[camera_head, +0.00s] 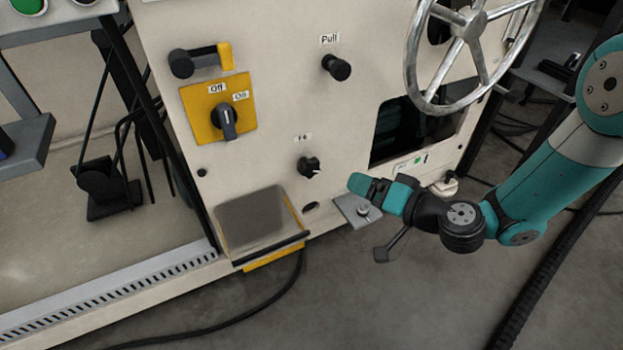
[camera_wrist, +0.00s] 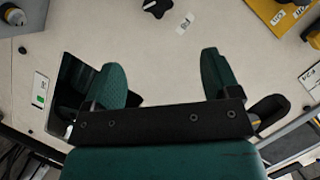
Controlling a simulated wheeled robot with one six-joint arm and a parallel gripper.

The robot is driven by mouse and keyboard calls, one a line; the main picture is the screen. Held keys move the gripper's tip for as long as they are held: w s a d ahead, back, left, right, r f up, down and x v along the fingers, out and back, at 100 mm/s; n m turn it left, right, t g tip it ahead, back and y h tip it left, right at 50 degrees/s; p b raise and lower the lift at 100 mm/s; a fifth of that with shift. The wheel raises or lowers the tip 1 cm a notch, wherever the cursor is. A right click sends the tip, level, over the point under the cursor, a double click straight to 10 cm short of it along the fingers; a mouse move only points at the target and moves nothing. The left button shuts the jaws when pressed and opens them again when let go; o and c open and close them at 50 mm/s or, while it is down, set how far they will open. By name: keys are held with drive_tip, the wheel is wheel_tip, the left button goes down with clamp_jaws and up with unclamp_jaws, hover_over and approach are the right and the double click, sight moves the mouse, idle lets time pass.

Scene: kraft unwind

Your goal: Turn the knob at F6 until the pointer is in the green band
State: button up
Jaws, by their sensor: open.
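The F6 knob (camera_head: 310,167) is a small black knob on the cream panel, below a small white F6 label (camera_head: 302,137). A light mark on it points to the right. In the wrist view a dark knob (camera_wrist: 157,7), which looks like the same one, is at the top edge and partly cut off. My gripper (camera_head: 376,191) is to the right of the knob and a little lower, apart from it. In the wrist view its two teal fingers (camera_wrist: 162,70) are spread and empty. I cannot make out a green band around the knob.
A yellow Off/On switch (camera_head: 226,122) and a black Pull knob (camera_head: 337,67) sit above. A handwheel (camera_head: 411,60) and a dark opening are at the upper right. A tray (camera_head: 303,238) juts out below. A plate with a green square (camera_wrist: 40,90) shows left in the wrist view.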

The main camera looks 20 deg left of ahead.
sight(315, 168)
drive_tip(key=b+x, duration=0.2)
drive_tip(key=x, duration=0.6)
drive_tip(key=b+x, duration=0.3)
drive_tip(key=x, duration=0.5)
drive_tip(key=shift+w+a+f, duration=0.15)
drive_tip(key=shift+w+f, duration=0.1)
drive_tip(key=shift+f, duration=0.05)
drive_tip(key=shift+w+a, duration=0.15)
drive_tip(key=shift+a, duration=0.25)
drive_tip(key=shift+c, duration=0.2)
drive_tip(key=c, duration=0.9)
